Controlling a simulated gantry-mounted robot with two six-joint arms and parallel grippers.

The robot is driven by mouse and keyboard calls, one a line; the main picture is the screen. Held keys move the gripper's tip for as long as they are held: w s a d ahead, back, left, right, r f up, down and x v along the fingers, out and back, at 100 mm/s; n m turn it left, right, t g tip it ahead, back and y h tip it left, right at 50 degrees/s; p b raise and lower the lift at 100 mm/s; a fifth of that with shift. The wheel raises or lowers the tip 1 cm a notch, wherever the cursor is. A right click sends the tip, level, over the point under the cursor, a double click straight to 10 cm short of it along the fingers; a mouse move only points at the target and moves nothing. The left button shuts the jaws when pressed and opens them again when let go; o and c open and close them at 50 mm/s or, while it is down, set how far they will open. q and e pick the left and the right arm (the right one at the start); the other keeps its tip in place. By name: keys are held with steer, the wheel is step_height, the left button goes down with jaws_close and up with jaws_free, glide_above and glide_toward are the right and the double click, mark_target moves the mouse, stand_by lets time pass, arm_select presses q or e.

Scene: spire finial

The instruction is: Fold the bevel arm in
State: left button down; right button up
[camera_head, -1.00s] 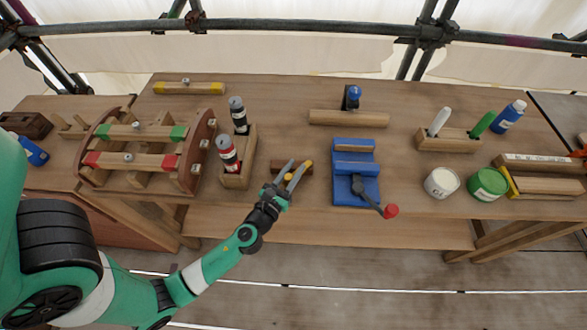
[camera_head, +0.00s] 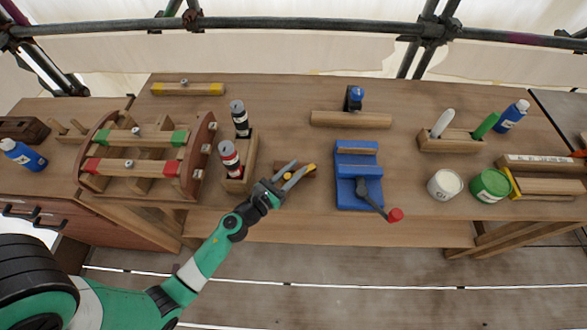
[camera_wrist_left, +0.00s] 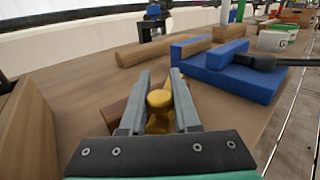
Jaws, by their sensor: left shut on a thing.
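The bevel (camera_head: 312,174) lies near the front edge of the bench, between the red-banded bottle and the blue vise. It has a dark wooden stock (camera_wrist_left: 113,115) and a brass-coloured knob (camera_wrist_left: 159,99). My left gripper (camera_head: 303,166) reaches it from the front left. In the left wrist view its two grey fingers (camera_wrist_left: 160,76) lie on either side of the brass part, shut on it. The fingers and palm hide much of the bevel, so I cannot tell the arm's angle. My right gripper is not in view.
The blue vise (camera_head: 357,161) with its red-knobbed handle stands to the right. A wooden holder (camera_head: 247,163) with two bottles stands close on the left, beside the curved wooden frame (camera_head: 207,140). A wooden bar (camera_head: 350,119) lies behind. Bench between bevel and vise is clear.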

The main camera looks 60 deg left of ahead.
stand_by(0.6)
arm_select(q)
steer(key=c, duration=0.6)
jaws_free()
steer(key=shift+s, duration=0.15)
steer(key=b+v, duration=0.1)
steer(key=v, duration=1)
steer(key=shift+b, duration=0.4)
steer(key=shift+s, duration=0.2)
steer(key=shift+c, duration=0.4)
